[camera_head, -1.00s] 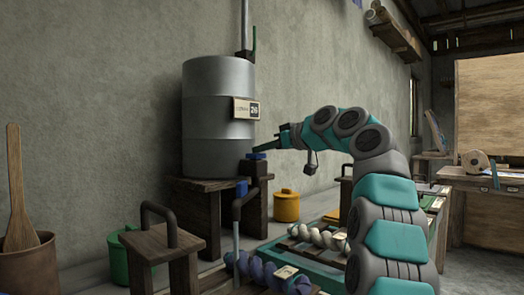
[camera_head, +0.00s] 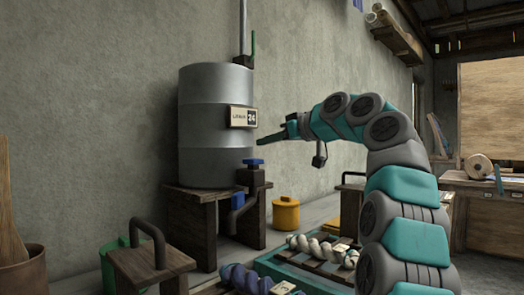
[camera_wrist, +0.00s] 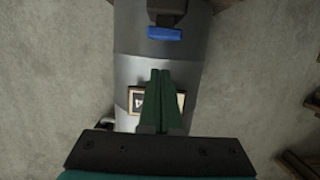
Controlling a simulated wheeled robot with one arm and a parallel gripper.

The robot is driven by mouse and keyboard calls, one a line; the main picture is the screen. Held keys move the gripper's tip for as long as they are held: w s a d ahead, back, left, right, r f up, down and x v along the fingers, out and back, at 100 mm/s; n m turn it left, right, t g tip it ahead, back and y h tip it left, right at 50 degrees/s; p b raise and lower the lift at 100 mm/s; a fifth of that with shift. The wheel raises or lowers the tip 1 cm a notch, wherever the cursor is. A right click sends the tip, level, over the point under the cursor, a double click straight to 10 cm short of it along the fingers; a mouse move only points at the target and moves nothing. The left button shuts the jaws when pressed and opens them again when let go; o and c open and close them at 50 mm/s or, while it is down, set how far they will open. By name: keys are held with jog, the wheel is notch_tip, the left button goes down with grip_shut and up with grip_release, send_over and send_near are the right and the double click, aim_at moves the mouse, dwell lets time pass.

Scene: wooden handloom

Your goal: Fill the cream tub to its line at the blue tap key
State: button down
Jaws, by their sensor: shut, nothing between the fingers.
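The blue tap key (camera_head: 253,162) sits on top of a dark tap block below the front of a grey metal drum (camera_head: 213,155). It also shows in the wrist view (camera_wrist: 164,33), beyond my fingertips. My gripper (camera_head: 262,140) is shut and empty, a little above and apart from the key. Its two fingers lie together in the wrist view (camera_wrist: 160,73), in front of the drum's label. A dark spout (camera_head: 234,222) bends down below the tap, and I see no stream under it. No cream tub shows in either view.
The drum stands on a wooden stand (camera_head: 188,205). A yellow pot (camera_head: 286,213) stands behind, and a green pot (camera_head: 112,265) is at lower left beside a handled wooden stool (camera_head: 150,262). Twisted yarn hanks (camera_head: 312,245) lie at the bottom middle. The wall is close behind.

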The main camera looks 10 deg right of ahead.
jog(key=v, duration=0.7)
jog(key=shift+s, duration=0.3)
jog(key=shift+d+r, duration=0.1)
